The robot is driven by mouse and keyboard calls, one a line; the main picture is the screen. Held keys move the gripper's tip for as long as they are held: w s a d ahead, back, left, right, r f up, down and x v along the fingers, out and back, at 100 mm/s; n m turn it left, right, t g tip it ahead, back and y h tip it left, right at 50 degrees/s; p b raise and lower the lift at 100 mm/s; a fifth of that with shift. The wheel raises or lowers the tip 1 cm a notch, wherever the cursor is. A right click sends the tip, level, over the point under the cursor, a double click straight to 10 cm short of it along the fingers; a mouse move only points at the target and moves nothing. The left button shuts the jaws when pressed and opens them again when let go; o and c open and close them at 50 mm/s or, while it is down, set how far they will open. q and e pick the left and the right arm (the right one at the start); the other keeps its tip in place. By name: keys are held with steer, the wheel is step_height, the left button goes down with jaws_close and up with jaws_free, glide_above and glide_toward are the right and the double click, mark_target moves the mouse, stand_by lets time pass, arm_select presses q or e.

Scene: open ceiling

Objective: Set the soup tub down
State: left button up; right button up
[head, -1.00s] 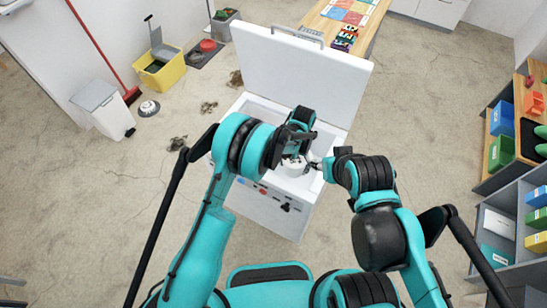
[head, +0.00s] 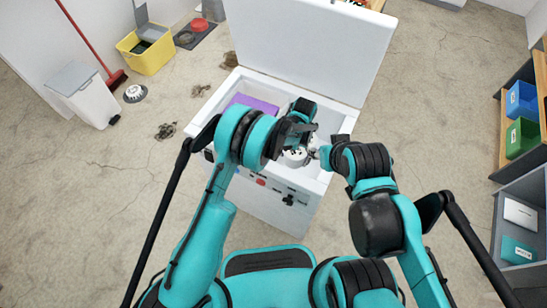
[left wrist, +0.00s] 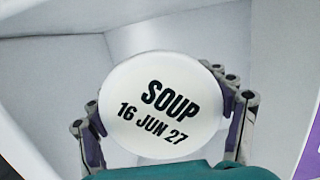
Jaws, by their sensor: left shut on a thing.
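The soup tub (left wrist: 160,105) is white and round, with a lid reading "SOUP 16 JUN 27", seen from above in the left wrist view. It also shows in the head view (head: 294,158), partly covered by my arm. My left gripper (left wrist: 165,118) is shut on the tub, one finger on each side. The tub is over or inside the white open chest (head: 262,194); I cannot tell whether it touches the bottom. My right gripper (head: 317,153) is close to the tub's right side; its fingers are too small to read.
The chest's raised lid (head: 305,45) stands behind. A purple block (head: 252,103) lies inside the chest at the left. A white bin (head: 85,93), yellow bucket (head: 147,50) and shelf (head: 522,205) stand clear on the floor.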

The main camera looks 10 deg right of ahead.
arm_select(q)
step_height(320, 180, down, 4)
steer(key=shift+r+b, duration=0.2)
steer(key=shift+b, duration=0.95)
step_height(320, 180, down, 10)
steer(key=b, duration=0.4)
steer(key=shift+r, duration=0.1)
arm_select(e)
step_height(320, 180, down, 8)
steer(key=shift+r, duration=0.2)
arm_select(q)
steer(key=o, duration=1.6)
steer(key=r+p, duration=0.1)
steer(key=r, duration=0.3)
steer(key=w+r+p, duration=0.1)
steer(key=r+p, duration=0.1)
steer(key=r, duration=0.2)
steer(key=d+r+p, duration=0.1)
steer(key=r, duration=0.3)
steer(key=shift+w, duration=0.25)
arm_select(e)
step_height(320, 180, up, 4)
steer(key=shift+r, duration=0.15)
